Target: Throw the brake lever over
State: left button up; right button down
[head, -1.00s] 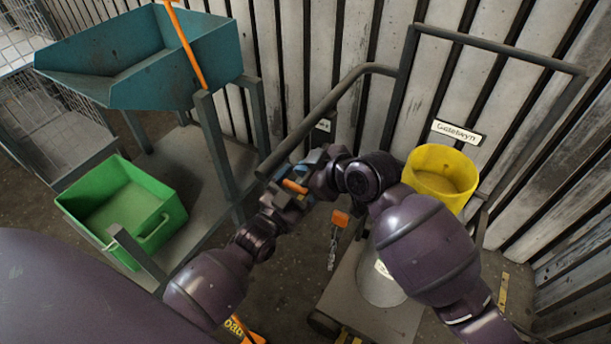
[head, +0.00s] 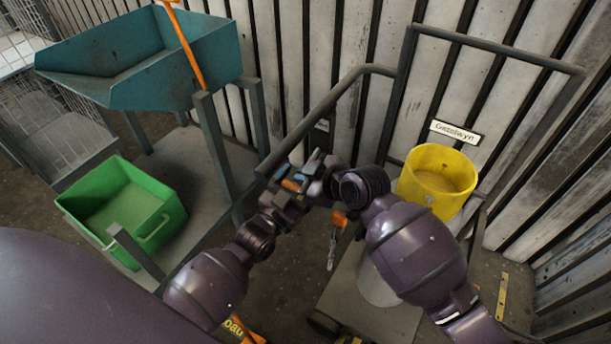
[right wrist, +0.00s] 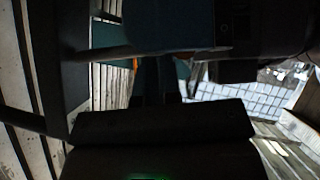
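A long orange lever-like bar (head: 184,45) leans across the front of the teal hopper, its lower end at the grey frame post. I cannot tell for sure that it is the brake lever. A short orange handle (head: 340,218) with a grey metal shank hangs lower, near my right arm. My right gripper (head: 300,176) is by the end of the grey push rail, well below the orange bar. My left gripper (head: 284,200) is close beside it, and the two overlap in the view. Their fingers are too small and covered to read. The right wrist view is mostly dark.
The teal hopper (head: 150,62) stands on a grey frame at the upper left. A green bin (head: 125,205) sits on the platform below it. A grey rail (head: 330,102) runs above my grippers. A yellow bucket (head: 437,183) stands right of my right arm, before a slatted wall.

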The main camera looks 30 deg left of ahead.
pick_arm(q)
jog(key=shift+w+d+r, duration=0.1)
jog(key=shift+d+r, duration=0.2)
jog(key=shift+r, duration=0.1)
pick_arm(e)
jog(key=shift+d+f, duration=0.15)
jog(key=shift+f, duration=0.6)
pick_arm(q)
jog(key=o, duration=0.9)
jog(key=shift+o, duration=1.2)
jog(key=shift+a+f, duration=0.25)
jog(key=shift+f, duration=0.05)
pick_arm(e)
jog(key=shift+w+a, duration=0.1)
jog(key=shift+a, duration=0.1)
jog(key=shift+r, duration=0.1)
pick_arm(q)
jog(key=s+f+g, duration=0.3)
jog(key=s, duration=0.6)
jog(key=s+a+f+n+g+y, duration=0.1)
jog(key=s+f+g, duration=0.3)
jog(key=s, duration=0.6)
jog(key=s+a+f+n+g+y, duration=0.1)
jog(key=s+f+g, duration=0.2)
jog(key=s, duration=0.6)
jog(key=shift+s+a+f+g, duration=0.2)
jog(key=shift+s+f+g, duration=0.1)
jog(key=shift+s+g, duration=0.1)
